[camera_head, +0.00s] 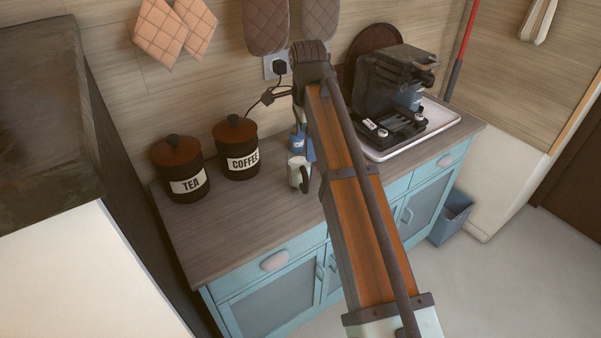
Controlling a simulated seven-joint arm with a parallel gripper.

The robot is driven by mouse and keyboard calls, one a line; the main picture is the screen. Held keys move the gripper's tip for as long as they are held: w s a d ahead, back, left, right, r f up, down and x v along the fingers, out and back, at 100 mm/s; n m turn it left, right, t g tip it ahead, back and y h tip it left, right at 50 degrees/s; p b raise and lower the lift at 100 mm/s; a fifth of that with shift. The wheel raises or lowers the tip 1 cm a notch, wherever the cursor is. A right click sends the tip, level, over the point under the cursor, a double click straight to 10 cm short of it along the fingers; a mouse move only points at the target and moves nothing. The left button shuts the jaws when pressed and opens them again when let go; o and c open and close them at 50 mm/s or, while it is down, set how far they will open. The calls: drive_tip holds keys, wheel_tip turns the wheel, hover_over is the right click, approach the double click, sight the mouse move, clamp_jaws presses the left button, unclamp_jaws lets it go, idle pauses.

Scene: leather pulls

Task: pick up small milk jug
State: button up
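My arm rises from the bottom right to a dark joint near the wall, crossing in front of the counter. Below that joint, a small pale greenish-white, jug-like shape (296,172) with a dark curved piece on its right side shows low over the counter. I cannot tell whether it is the small milk jug or the end of my own arm. A small blue shape (299,142) with a pale patch is just behind it, partly covered by my arm. My gripper's fingers cannot be made out, nor whether they hold anything.
The wooden counter (237,222) holds a tea canister (182,172) and a coffee canister (237,150) at left. A dark coffee machine (388,92) stands on a white tray (375,154) at right. The front left of the counter is clear. A blue bin (452,220) stands on the floor.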

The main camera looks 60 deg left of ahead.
sight(304, 170)
wheel_tip(304, 170, down, 8)
drive_tip(key=shift+r, duration=0.25)
drive_tip(key=shift+s+a+f, duration=0.1)
drive_tip(key=shift+f, duration=1.35)
drive_tip(key=shift+a+f, duration=0.1)
drive_tip(key=shift+f, duration=1.3)
drive_tip(key=c, duration=1.3)
drive_tip(key=shift+c, duration=0.7)
drive_tip(key=shift+r, duration=0.2)
